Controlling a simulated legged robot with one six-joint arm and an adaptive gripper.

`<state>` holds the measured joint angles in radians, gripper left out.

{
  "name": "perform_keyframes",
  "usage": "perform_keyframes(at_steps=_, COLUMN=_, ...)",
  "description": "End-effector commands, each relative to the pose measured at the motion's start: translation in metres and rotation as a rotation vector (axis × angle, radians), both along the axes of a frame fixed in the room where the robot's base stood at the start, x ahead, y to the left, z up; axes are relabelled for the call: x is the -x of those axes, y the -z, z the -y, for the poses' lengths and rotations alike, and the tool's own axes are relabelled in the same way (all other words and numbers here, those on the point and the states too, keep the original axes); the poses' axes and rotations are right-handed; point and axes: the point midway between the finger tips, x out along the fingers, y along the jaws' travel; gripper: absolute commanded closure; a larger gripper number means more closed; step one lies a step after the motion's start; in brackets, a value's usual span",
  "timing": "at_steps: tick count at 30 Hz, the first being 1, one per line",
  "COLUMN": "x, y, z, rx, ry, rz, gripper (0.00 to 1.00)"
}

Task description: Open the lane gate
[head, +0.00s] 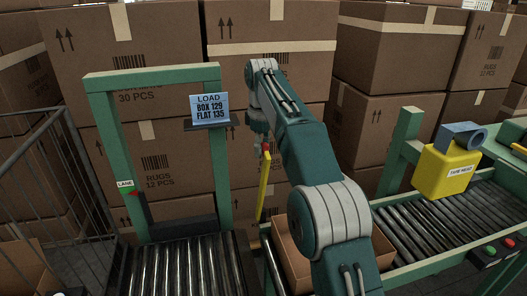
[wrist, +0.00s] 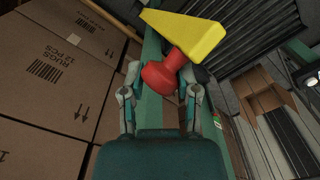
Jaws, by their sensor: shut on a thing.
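The lane gate shows as a yellow bar (head: 264,187) beside the right post of a green frame, near the end of a roller lane. A red knob (head: 266,148) sits at its upper end. In the wrist view the yellow bar (wrist: 200,35) runs up and right from the red knob (wrist: 162,77). My gripper (head: 261,141) is at the knob. In the wrist view its two fingers (wrist: 160,82) stand on either side of the knob, shut on it. A white LANE label (head: 125,184) with a red arrow is on the frame's left post.
Black rollers (head: 190,270) run under the green frame (head: 150,74). A blue LOAD sign (head: 209,108) hangs by its right post. An open carton (head: 290,262) is partly hidden by my arm. A yellow tufting head (head: 445,172) stands over the right conveyor. Stacked boxes (head: 270,85) fill the back.

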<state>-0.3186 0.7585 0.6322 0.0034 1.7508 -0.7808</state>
Motion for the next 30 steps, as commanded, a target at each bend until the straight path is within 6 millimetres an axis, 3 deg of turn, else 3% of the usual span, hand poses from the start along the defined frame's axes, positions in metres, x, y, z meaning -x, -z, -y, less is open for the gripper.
perform_keyframes(at_steps=18, x=-0.0044, y=-0.0011, z=0.0024, rx=0.004, ry=0.007, rz=0.003, gripper=1.0)
perform_keyframes(at_steps=19, x=-0.0044, y=-0.0012, z=0.0024, rx=0.004, ry=0.007, rz=0.004, gripper=0.51)
perform_keyframes(at_steps=21, x=-0.0042, y=-0.0014, z=0.0026, rx=0.004, ry=0.007, rz=0.003, gripper=0.21)
perform_keyframes(at_steps=30, x=-0.0024, y=-0.0013, z=-0.0035, rx=0.004, ry=0.002, rz=0.002, gripper=0.21)
